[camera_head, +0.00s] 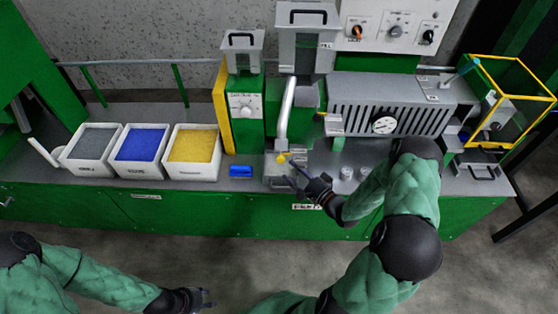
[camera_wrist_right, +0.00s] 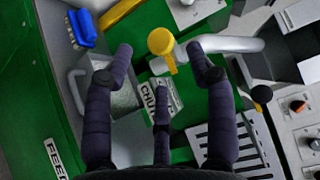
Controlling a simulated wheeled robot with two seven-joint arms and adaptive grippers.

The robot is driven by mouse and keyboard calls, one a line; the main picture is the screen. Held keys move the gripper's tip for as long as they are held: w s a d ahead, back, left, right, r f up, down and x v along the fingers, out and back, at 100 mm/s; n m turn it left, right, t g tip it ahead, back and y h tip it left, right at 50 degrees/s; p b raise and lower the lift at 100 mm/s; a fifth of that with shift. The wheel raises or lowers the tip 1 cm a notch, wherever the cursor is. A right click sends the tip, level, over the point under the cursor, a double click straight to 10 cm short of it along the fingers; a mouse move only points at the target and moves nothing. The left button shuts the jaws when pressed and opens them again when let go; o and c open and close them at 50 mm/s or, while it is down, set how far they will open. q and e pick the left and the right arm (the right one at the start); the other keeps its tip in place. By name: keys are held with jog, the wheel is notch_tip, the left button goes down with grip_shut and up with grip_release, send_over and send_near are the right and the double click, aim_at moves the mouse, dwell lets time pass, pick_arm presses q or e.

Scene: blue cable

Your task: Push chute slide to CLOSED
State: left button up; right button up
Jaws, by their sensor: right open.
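The chute has a yellow knob (camera_head: 281,158) at the middle of the green bench, just below a bent grey pipe. In the right wrist view the yellow knob (camera_wrist_right: 161,43) shows between and beyond my fingertips, near a plate lettered "CHU..." (camera_wrist_right: 162,98) that a finger partly covers. My right gripper (camera_head: 296,172) is open and empty just right of the knob in the head view; it also shows in the wrist view (camera_wrist_right: 160,62). I cannot tell if it touches the knob. My left gripper (camera_head: 208,298) is open and empty, low in front of the bench.
A blue brush-like block (camera_head: 241,171) lies left of the chute. Bins of grey (camera_head: 67,170), blue (camera_head: 118,176) and yellow (camera_head: 168,179) grains stand further left.

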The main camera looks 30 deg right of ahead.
aim_at(282, 161)
jog(key=b+x, duration=0.1)
jog(key=x, duration=0.6)
jog(key=shift+w, duration=0.1)
